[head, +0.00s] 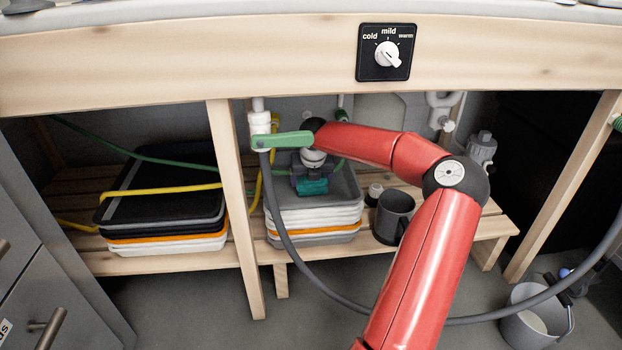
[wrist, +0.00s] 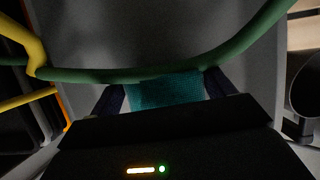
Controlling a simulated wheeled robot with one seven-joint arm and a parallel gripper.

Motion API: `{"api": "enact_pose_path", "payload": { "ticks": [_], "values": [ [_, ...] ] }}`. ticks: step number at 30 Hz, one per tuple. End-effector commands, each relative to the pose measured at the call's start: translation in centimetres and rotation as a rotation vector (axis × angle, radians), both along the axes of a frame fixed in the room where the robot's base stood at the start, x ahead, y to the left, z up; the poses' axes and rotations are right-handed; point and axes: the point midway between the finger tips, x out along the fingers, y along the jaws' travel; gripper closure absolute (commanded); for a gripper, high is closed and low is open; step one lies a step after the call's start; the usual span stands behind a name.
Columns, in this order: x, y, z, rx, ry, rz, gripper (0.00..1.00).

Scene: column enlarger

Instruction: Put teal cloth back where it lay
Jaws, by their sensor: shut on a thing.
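The teal cloth (head: 312,186) is in my gripper (head: 310,181), over the grey top tray (head: 345,187) of the right-hand stack under the bench. In the wrist view the teal cloth (wrist: 166,91) shows between the two dark fingers of my gripper (wrist: 165,95), which are shut on it. The grey tray (wrist: 150,40) fills the background there. I cannot tell whether the cloth touches the tray. My gripper body hides the cloth's near part in the wrist view.
A green hose (wrist: 120,75) crosses close to the fingers, and a yellow hose (wrist: 15,35) is at left. A green lever (head: 282,140) and grey hose (head: 275,205) hang before the trays. A dark mug (head: 393,215) stands right of the stack. A wooden post (head: 236,210) is at left.

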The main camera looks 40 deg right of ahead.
Motion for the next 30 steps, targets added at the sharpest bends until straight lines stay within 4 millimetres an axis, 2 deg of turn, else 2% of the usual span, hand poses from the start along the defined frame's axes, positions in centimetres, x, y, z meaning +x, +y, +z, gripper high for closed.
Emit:
{"api": "enact_pose_path", "payload": {
  "ticks": [30],
  "values": [
    [0.0, 0.0, -1.1, 0.000, 0.000, 0.000, 0.52]
  ]
}}
